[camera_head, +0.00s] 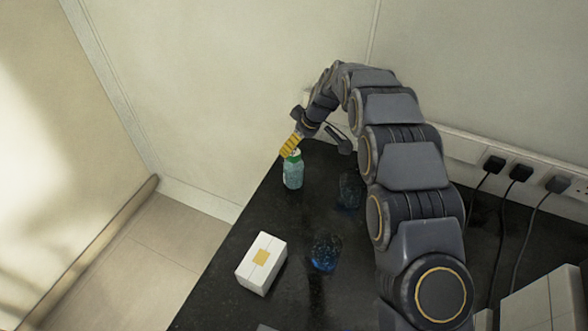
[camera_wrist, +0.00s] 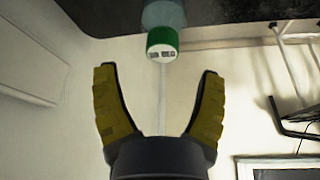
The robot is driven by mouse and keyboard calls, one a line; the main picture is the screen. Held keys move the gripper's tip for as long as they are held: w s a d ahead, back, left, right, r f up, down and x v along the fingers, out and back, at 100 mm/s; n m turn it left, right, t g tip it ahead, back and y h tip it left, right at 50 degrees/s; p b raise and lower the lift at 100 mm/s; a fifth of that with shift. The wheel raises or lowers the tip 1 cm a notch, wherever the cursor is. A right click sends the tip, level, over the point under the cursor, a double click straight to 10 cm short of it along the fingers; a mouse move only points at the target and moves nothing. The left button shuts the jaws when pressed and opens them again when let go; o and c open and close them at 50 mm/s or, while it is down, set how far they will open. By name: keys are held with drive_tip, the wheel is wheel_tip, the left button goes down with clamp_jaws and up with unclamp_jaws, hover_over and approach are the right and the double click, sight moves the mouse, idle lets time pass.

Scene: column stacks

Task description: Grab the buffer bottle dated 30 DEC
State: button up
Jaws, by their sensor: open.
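A bottle with a green cap and a pale blue-green body (camera_head: 293,174) stands upright near the left edge of the dark bench. My gripper (camera_head: 290,147) is at the bottle's cap in the head view, with its yellow fingers partly over the cap. In the wrist view the gripper (camera_wrist: 159,70) is open and empty. The green cap (camera_wrist: 161,39) shows upside down beyond the fingertips, roughly centred between them and apart from them. Small dark print on a pale patch of the cap is too small to read, so I cannot tell its date.
Two dark blue, glassy objects stand on the bench, one at the front (camera_head: 326,252) and one farther back (camera_head: 350,190). A white box with a tan label (camera_head: 261,262) sits near the front left edge. Plugs and cables (camera_head: 520,172) run along the right wall.

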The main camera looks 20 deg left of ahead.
sight(294, 151)
drive_tip(key=x, duration=0.4)
drive_tip(key=shift+s+d, duration=0.2)
drive_tip(key=shift+w+a+f, duration=0.1)
drive_tip(key=shift+a+f, duration=0.05)
drive_tip(key=shift+f, duration=0.15)
drive_tip(key=c, duration=1.2)
drive_tip(key=shift+r, duration=0.1)
